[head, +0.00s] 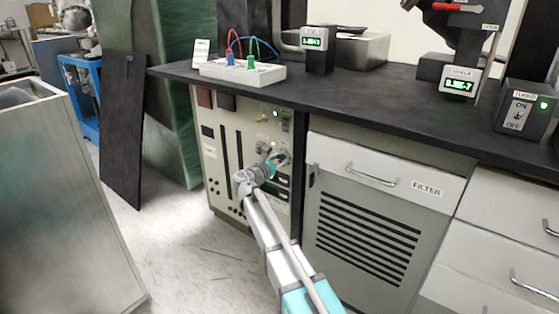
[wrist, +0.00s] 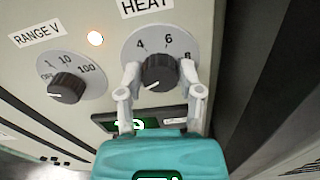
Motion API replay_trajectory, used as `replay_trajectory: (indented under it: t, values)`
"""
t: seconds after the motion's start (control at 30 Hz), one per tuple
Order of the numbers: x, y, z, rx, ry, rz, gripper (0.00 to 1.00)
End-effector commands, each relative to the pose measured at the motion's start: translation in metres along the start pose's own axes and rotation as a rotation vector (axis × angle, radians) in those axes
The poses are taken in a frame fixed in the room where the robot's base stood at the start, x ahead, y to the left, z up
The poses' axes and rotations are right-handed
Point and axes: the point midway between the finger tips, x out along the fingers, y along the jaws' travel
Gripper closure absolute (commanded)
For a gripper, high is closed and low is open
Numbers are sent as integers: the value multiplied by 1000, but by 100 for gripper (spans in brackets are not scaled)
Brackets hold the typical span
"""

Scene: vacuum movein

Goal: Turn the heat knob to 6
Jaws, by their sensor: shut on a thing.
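The heat knob (wrist: 158,72) is a dark round knob under a HEAT label, on a grey dial plate (wrist: 182,42) with 4, 6 and 8 showing. Its white mark points to the lower left, away from the 6 at the top. My gripper (wrist: 160,78) has one finger on each side of the knob and is shut on it. The lower part of the dial is hidden by the fingers. In the head view my gripper (head: 275,160) is at the front of the beige control panel (head: 227,190), and the knob is too small to make out.
A RANGE V knob (wrist: 67,87) sits left of the heat knob, with a lit lamp (wrist: 95,38) between them. A partly covered green display (wrist: 130,124) is below. The black worktop (head: 400,120) overhangs the panel, and a FILTER cabinet (head: 365,215) stands to its right.

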Motion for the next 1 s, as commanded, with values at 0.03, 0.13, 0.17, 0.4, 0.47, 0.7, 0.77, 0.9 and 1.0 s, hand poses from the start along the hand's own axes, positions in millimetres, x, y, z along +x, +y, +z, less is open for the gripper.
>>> replay_trajectory:
  t: [0.03, 0.13, 0.17, 0.4, 0.47, 0.7, 0.77, 0.9, 1.0]
  values:
    - [1, 0, 0, 41, -1, 0, 100]
    - [1, 0, 0, 136, -1, 0, 100]
    - [1, 0, 0, 164, -1, 0, 100]
    - [1, 0, 0, 392, -1, 1, 100]
    - [1, 0, 0, 449, -1, 1, 100]
    - [1, -1, 0, 677, 0, 2, 100]
    - [1, -1, -1, 734, 0, 2, 100]
    - [0, -1, -1, 867, 0, 2, 100]
    - [1, -1, -1, 962, 0, 2, 100]
